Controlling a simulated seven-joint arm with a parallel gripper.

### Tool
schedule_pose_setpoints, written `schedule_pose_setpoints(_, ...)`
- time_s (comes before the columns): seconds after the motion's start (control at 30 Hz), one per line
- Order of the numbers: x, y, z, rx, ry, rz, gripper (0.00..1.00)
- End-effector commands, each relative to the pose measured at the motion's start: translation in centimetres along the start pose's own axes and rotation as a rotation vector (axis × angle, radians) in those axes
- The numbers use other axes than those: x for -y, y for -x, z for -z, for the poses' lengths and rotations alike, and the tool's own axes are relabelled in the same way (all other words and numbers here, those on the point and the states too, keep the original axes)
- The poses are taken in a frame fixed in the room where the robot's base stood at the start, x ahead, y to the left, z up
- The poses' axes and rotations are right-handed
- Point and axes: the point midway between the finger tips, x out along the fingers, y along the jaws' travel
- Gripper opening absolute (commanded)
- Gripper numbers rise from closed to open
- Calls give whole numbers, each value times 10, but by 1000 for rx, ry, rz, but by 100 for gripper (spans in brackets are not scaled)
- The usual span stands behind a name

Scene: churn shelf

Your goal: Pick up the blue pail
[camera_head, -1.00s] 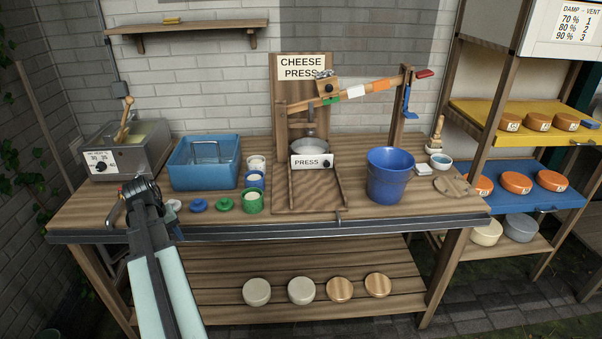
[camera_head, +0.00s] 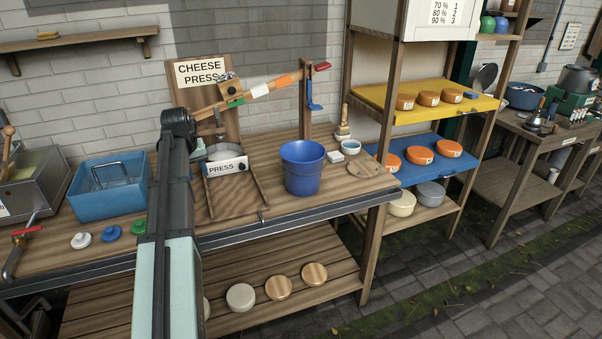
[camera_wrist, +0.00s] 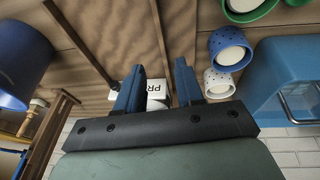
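The blue pail (camera_head: 303,168) stands upright on the wooden bench, right of the cheese press (camera_head: 225,168). It also shows at the upper left edge of the wrist view (camera_wrist: 22,60), partly cut off. My gripper (camera_wrist: 158,82) is open, with its two fingers apart and nothing held between them. The press's white sign shows beyond the fingers in the wrist view. In the head view my arm's far end (camera_head: 178,120) is left of the press, clear of the pail. The fingers are hidden there.
The press lever (camera_head: 258,91) reaches right above the bench, near the pail. A blue basin (camera_head: 90,205) stands left. The bench front (camera_head: 290,206) before the pail is clear.

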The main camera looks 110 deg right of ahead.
Motion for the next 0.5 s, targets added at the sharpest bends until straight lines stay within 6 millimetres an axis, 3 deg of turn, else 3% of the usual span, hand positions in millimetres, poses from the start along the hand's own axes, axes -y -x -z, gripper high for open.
schedule_pose_setpoints(0.03,-28,5,8,-8,-30,-5,37)
schedule_pose_setpoints(0.3,-152,33,18,-48,-153,-29,37)
schedule_pose_setpoints(0.5,-228,53,13,-72,-222,-48,37)
